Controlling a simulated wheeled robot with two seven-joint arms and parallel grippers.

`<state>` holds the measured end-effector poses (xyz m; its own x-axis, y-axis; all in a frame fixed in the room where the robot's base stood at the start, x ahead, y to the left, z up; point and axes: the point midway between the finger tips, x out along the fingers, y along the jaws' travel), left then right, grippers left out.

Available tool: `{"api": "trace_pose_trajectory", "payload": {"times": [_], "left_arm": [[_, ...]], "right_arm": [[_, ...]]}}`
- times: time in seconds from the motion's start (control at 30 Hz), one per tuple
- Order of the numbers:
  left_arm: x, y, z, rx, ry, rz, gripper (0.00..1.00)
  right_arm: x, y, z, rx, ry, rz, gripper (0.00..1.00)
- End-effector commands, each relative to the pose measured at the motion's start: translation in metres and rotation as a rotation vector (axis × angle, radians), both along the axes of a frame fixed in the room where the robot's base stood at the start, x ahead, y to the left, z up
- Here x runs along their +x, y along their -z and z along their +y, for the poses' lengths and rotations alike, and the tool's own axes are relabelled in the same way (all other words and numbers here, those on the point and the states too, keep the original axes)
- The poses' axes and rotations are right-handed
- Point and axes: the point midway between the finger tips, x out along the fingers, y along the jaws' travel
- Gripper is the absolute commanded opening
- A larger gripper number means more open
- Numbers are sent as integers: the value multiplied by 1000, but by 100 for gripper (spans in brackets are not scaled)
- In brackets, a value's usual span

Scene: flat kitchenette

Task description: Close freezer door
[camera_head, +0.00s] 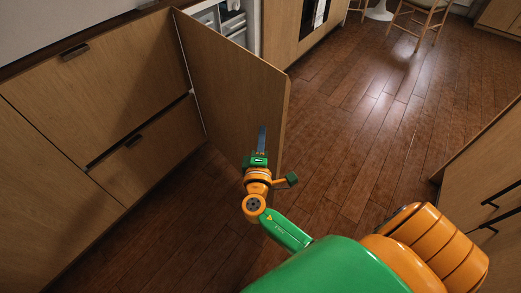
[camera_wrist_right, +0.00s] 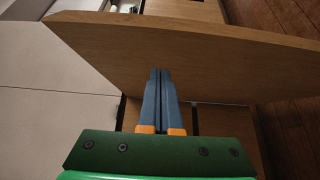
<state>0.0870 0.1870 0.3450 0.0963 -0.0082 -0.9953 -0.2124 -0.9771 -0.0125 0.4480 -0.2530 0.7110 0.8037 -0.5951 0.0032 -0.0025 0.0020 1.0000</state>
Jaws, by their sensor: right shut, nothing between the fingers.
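The freezer door (camera_head: 232,85) is a wooden panel that stands open, jutting out from the cabinet front. Behind it, part of the white freezer interior (camera_head: 232,22) shows. My right gripper (camera_head: 262,130) is in front of the door's face, near its free edge. In the head view its blue fingers overlap the door. In the right wrist view the shut, empty fingers (camera_wrist_right: 158,72) point at the door panel (camera_wrist_right: 190,55), and their tips appear close to it. I cannot tell whether they touch. My left gripper is not in view.
Wooden drawers with dark handles (camera_head: 74,51) line the left side. An oven (camera_head: 314,16) stands beyond the freezer, with chairs (camera_head: 420,18) farther back. A cabinet with black handles (camera_head: 490,205) is at the right. The wooden floor (camera_head: 370,110) between is clear.

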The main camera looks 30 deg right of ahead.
Motion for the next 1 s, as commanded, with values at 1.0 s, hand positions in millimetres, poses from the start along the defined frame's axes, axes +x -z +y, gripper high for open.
{"api": "trace_pose_trajectory", "payload": {"times": [1.0], "left_arm": [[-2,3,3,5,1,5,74]], "right_arm": [[15,9,-82,-7,-55,6,0]]}}
